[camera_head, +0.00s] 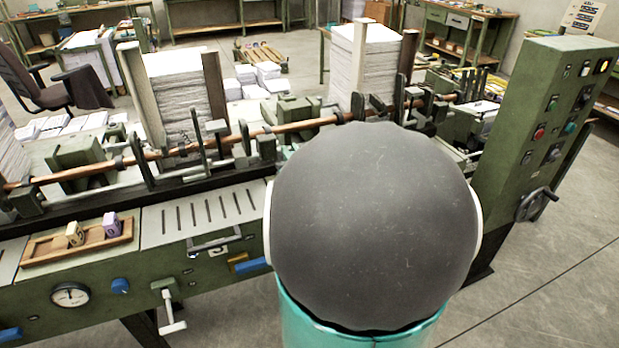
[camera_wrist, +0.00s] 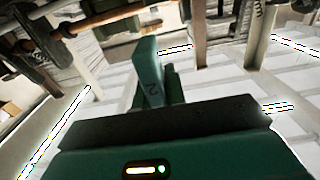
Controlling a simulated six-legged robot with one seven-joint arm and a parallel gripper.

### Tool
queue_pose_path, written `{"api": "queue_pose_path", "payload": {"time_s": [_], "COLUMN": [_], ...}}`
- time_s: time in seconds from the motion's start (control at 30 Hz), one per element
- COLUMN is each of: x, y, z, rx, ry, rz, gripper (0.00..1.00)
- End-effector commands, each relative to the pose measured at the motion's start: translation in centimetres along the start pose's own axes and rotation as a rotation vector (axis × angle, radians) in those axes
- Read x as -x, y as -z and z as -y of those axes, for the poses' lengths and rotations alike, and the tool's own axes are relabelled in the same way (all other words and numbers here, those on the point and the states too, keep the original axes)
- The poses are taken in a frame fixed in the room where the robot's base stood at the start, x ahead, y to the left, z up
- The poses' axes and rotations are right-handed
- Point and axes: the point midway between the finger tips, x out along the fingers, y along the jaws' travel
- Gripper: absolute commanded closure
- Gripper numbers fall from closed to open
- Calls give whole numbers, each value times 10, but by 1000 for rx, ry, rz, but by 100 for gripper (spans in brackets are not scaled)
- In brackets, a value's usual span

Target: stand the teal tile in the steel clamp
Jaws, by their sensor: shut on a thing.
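A teal tile (camera_wrist: 148,66) with a dark "2"-like mark stands up at my gripper (camera_wrist: 158,92) in the wrist view. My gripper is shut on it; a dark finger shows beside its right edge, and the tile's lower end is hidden. In the head view my large grey arm joint and teal link cover the gripper and tile. I cannot single out the steel clamp for sure. A pale metal bar fitting (camera_head: 214,243) is on the front edge of the green machine, left of my arm, below a slotted plate (camera_head: 205,211).
A copper-coloured shaft (camera_head: 185,149) runs along the machine before tall paper stacks (camera_head: 180,95). A green control cabinet (camera_head: 535,125) stands at right. The floor at lower right is clear.

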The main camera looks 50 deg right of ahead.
Motion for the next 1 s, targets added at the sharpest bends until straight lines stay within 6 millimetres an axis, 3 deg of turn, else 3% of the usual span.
{"api": "queue_pose_path", "payload": {"time_s": [0.17, 0.53, 0.8, 1.0], "x": [-12, -65, -92, -103], "y": [-10, -41, -81, -94], "z": [-14, -58, -78, -85], "rx": [-2, -2, -3, -1], "ry": [-2, -1, 0, 1], "rz": [2, 2, 3, -1], "gripper": [100, 100, 100, 100]}}
